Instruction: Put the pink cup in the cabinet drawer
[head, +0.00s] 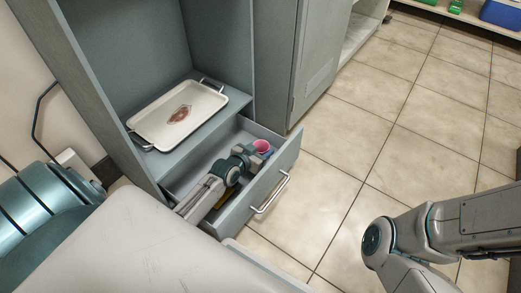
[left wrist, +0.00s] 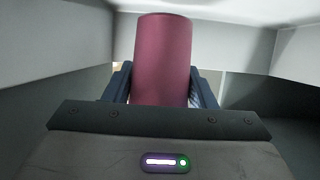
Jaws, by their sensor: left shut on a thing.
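The pink cup (head: 262,146) is inside the open cabinet drawer (head: 285,177), near the drawer's far right end in the head view. My left gripper (head: 256,150) reaches down into the drawer and is shut on the cup. In the left wrist view the cup (left wrist: 163,60) stands between the two dark fingers (left wrist: 163,92), with the pale drawer walls (left wrist: 75,28) around it. Whether the cup touches the drawer floor cannot be told. My right arm shows at the right of the head view, but its fingertips are not in view.
A white tray (head: 152,122) with a brownish-red item (head: 179,114) on it sits on the cabinet shelf above the drawer. A yellow thing (head: 226,197) lies in the drawer under my left arm. The drawer front has a metal handle (head: 271,193). The tiled floor to the right is clear.

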